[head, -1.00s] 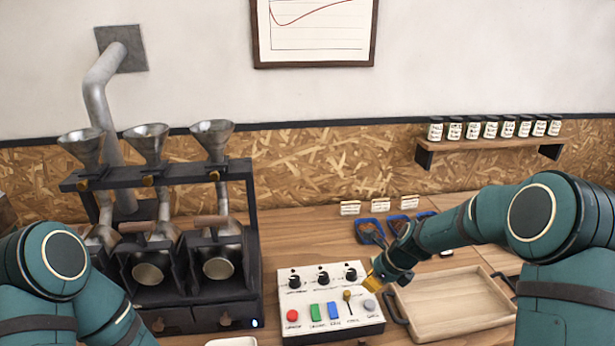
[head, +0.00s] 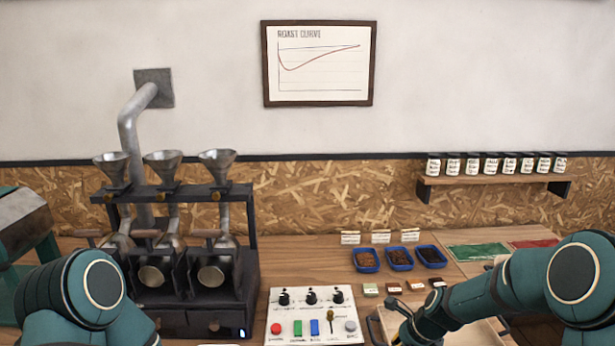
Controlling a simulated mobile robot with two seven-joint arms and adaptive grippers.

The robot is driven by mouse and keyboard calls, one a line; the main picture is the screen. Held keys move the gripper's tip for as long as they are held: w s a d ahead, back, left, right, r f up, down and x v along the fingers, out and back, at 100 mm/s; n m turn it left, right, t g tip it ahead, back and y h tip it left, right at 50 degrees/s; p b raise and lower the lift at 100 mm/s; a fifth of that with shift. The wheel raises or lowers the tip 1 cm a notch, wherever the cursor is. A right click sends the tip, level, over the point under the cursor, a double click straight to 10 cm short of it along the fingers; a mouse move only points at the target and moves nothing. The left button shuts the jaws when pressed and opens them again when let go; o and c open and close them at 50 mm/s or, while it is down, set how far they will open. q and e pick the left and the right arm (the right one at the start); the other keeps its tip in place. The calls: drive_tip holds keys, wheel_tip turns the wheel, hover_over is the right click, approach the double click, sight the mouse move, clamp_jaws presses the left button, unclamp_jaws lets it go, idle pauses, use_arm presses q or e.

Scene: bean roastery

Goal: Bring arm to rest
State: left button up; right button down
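My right arm comes in from the right in the head view, and its gripper (head: 398,322) hangs low over the wooden tray, just right of the control panel (head: 312,308). The gripper is small and partly hidden by its own wrist, so I cannot tell whether its fingers are open or shut. I see nothing held in it. My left arm shows only as a teal elbow at the lower left, and its gripper is out of the picture.
The roaster (head: 190,270) with several funnels stands at the left. The wooden tray (head: 470,332) lies under my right arm. Behind it are several blue bowls (head: 400,258), small sample blocks (head: 393,288) and a green mat (head: 478,252). A shelf (head: 490,181) of jars hangs on the wall.

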drive_tip(key=s+a+f+n, duration=0.6)
drive_tip(key=s+f+n, duration=0.1)
drive_tip(key=s+n, duration=0.3)
drive_tip(key=s+a+f+n+g+b, duration=0.1)
drive_tip(key=s+a+f+n, duration=0.5)
drive_tip(key=s+n, duration=0.5)
drive_tip(key=shift+f+n, duration=0.5)
drive_tip(key=shift+f, duration=0.1)
